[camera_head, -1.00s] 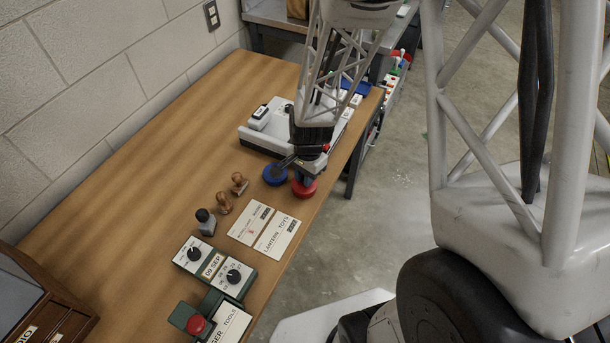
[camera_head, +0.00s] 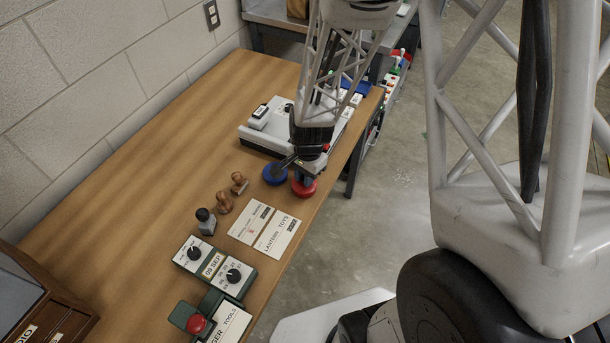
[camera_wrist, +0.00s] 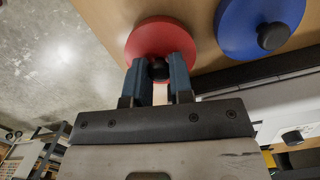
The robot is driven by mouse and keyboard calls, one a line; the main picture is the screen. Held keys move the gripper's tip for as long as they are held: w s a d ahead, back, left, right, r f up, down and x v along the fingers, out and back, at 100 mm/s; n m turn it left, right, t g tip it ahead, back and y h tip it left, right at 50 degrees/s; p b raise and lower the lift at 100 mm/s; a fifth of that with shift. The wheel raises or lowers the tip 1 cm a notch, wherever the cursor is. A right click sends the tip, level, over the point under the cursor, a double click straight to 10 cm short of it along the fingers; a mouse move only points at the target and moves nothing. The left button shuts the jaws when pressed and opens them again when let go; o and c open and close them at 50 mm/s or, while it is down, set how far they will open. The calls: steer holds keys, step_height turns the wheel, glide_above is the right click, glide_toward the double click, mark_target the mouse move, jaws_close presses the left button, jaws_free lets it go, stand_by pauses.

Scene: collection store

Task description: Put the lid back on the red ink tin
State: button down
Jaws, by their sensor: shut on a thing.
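The red lid (camera_wrist: 150,35) is a round disc with a black knob (camera_wrist: 159,70) in the wrist view. My gripper (camera_wrist: 160,72) is shut on that knob, one blue finger on each side. In the head view my gripper (camera_head: 309,178) points down over the red disc (camera_head: 304,188) near the table's right edge. The red tin under the lid cannot be told apart from it, and I cannot tell if the lid touches it. The blue tin (camera_head: 274,174) with its black-knobbed lid (camera_wrist: 245,28) stands just beside it.
A grey machine (camera_head: 262,138) stands behind the tins. Two wooden stamps (camera_head: 223,204), a dark-topped stamp (camera_head: 205,222), two label cards (camera_head: 264,231) and green date devices (camera_head: 215,266) lie in front. The table's left half (camera_head: 120,180) is clear.

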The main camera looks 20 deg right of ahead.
steer(key=c, duration=0.9)
jaws_free()
steer(key=shift+o, duration=0.3)
steer(key=o, duration=0.4)
steer(key=shift+r, duration=0.15)
steer(key=shift+r, duration=3.35)
jaws_close()
